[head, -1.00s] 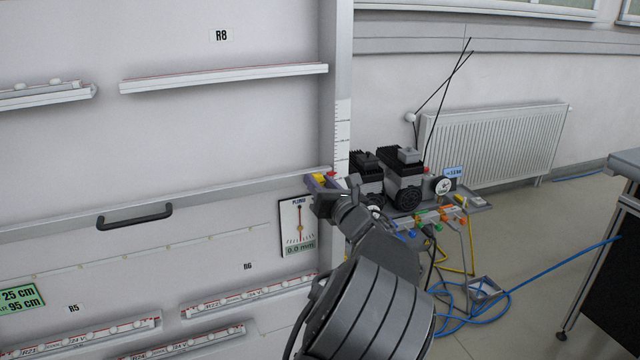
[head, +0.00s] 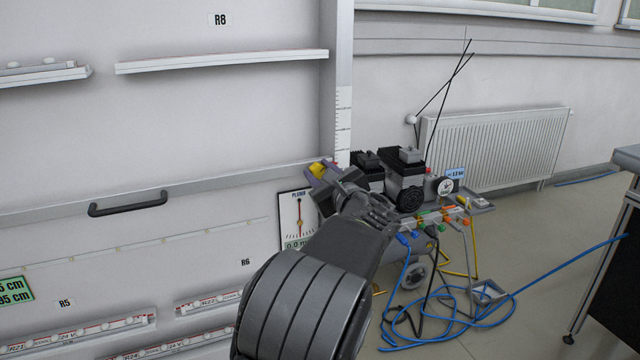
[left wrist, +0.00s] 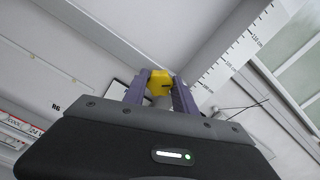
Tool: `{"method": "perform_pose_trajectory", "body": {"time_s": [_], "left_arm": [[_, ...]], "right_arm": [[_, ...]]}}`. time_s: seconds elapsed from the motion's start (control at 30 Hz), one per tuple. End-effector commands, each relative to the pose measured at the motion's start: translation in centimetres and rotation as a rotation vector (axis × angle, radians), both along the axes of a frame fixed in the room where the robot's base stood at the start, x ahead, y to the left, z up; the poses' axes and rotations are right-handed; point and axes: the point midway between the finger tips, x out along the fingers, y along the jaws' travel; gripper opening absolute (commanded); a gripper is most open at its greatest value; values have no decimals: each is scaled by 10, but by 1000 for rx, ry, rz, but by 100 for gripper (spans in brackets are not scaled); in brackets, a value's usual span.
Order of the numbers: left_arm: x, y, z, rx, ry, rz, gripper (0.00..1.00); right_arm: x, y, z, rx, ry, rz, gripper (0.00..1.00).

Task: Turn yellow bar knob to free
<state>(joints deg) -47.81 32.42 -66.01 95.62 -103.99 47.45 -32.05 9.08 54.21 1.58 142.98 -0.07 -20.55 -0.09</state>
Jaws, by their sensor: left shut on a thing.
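The yellow bar knob (head: 318,170) sits at the right end of the panel's grey horizontal rail, by the upright post. In the left wrist view the yellow knob (left wrist: 159,85) lies between the two purple fingers. My left gripper (head: 322,174) is shut on it, and it also shows in the left wrist view (left wrist: 160,92). The gripper's body and wrist hide part of the knob and its mount in the head view. I cannot read any free or locked marking. My right gripper is not in view.
A plumb gauge (head: 298,215) hangs just below the knob, partly covered by my arm. A black handle (head: 130,204) is on the panel at left. A compressor (head: 405,180) with hoses stands to the right. A ruler strip (head: 343,125) runs up the post.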

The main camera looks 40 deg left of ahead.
Motion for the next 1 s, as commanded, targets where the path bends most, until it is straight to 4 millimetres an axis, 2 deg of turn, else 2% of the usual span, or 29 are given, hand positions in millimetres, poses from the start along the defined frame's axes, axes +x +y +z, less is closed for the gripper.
{"method": "perform_pose_trajectory", "body": {"time_s": [0.03,0.37,0.6,0.8,1.0], "left_arm": [[0,1,-4,-22,-45,1,0],[-1,1,-5,-182,-315,0,0],[-1,2,-5,-295,-510,1,0],[-2,2,-4,-377,-647,1,0],[-2,2,-2,-433,-741,1,0]], "right_arm": [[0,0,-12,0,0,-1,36],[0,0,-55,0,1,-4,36],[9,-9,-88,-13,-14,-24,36],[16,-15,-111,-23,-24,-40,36],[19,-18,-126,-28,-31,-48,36]]}}
